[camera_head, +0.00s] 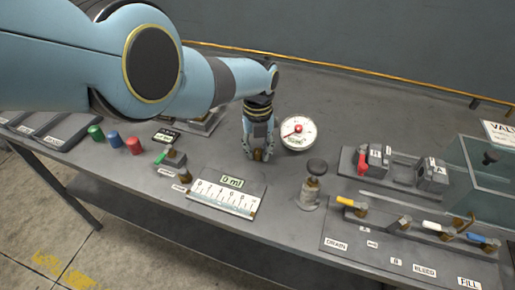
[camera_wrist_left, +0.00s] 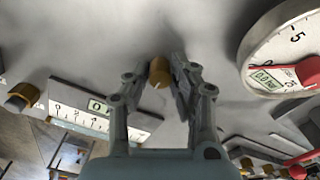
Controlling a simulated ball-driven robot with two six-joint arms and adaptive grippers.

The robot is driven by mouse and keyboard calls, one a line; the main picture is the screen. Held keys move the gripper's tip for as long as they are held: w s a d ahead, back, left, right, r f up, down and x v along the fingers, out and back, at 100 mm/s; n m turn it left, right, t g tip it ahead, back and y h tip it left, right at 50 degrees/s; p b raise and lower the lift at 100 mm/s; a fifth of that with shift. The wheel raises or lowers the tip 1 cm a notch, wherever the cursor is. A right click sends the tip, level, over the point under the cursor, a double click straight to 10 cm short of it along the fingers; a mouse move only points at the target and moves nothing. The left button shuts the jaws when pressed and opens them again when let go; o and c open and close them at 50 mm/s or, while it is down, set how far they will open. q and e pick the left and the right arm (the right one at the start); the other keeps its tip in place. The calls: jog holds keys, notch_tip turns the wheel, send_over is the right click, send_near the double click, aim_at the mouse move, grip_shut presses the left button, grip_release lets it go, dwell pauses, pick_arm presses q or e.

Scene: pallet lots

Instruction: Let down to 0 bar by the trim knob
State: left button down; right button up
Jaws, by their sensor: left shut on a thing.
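A small brass knob (camera_wrist_left: 160,72), which I take for the trim knob, stands between the fingers of my left gripper (camera_wrist_left: 165,80) in the left wrist view. The gripper is shut on it. In the head view my left gripper (camera_head: 258,150) points down at the table, and its fingers hide most of the knob. A round white pressure gauge (camera_head: 298,133) with a red needle stands just right of the gripper. In the left wrist view the gauge (camera_wrist_left: 288,42) is cut by the edge, and its small green display appears to read 0.0 bar. My right gripper is not in view.
A scale plate (camera_head: 226,195) with a 0 ml display lies in front of the gripper. A black-topped plunger (camera_head: 316,167) stands to the right. Beyond it are a valve panel (camera_head: 392,252) with colored levers and a clear tank (camera_head: 480,170).

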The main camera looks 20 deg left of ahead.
aim_at(258, 150)
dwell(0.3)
pick_arm(q)
jog(key=c, duration=1.1)
grip_release()
jog(key=shift+w+d+r, duration=0.1)
jog(key=shift+w+r, duration=0.05)
jog(key=shift+r, duration=0.6)
notch_tip(258, 150, up, 10)
jog(key=shift+r, duration=0.25)
